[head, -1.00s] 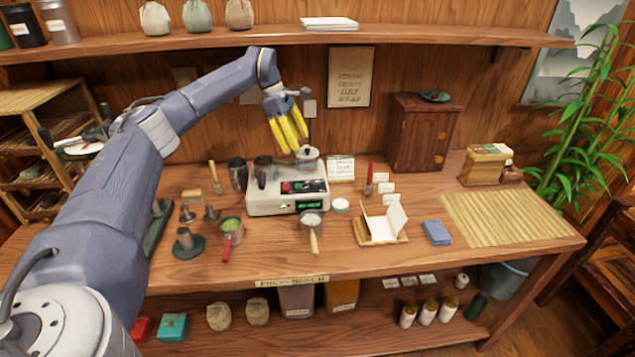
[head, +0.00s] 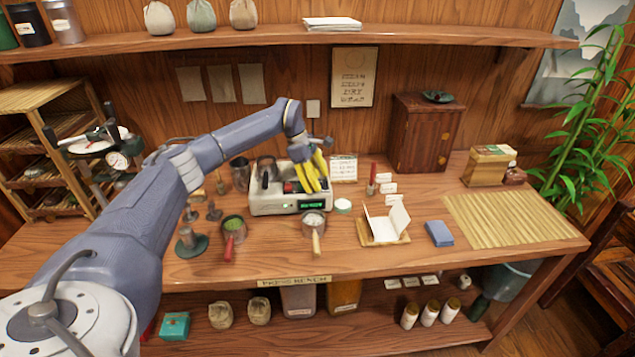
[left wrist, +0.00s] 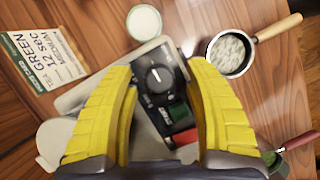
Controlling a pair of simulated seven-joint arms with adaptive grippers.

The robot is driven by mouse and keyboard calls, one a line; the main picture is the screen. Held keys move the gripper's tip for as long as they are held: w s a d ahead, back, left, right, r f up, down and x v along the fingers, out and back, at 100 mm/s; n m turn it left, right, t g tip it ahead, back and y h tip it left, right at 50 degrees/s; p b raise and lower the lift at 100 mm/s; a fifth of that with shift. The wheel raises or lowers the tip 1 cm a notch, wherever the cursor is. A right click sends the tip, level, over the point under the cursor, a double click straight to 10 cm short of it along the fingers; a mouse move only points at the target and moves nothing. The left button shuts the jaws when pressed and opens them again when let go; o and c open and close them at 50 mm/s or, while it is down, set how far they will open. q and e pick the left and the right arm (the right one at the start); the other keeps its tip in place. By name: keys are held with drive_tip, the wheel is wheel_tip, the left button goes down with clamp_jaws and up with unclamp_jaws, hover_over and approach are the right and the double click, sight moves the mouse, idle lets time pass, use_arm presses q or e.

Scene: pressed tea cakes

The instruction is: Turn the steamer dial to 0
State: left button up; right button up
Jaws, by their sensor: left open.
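The numbers around the dial are too small to read. My left gripper (head: 315,185) has yellow fingers, open, over the right part of the steamer. In the left wrist view its fingers (left wrist: 160,105) lie on either side of the panel, apart from the dial. The right gripper is not in view.
A pan of white grains (left wrist: 231,53) and a red-handled pan (head: 233,229) stand in front of the steamer. A white round lid (left wrist: 144,22) lies beside it. The right bamboo mat (head: 515,218) is clear.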

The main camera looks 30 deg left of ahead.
use_arm(q)
drive_tip(key=shift+f, duration=0.2)
clamp_jaws()
idle(0.5)
drive_tip(key=shift+d, duration=0.1)
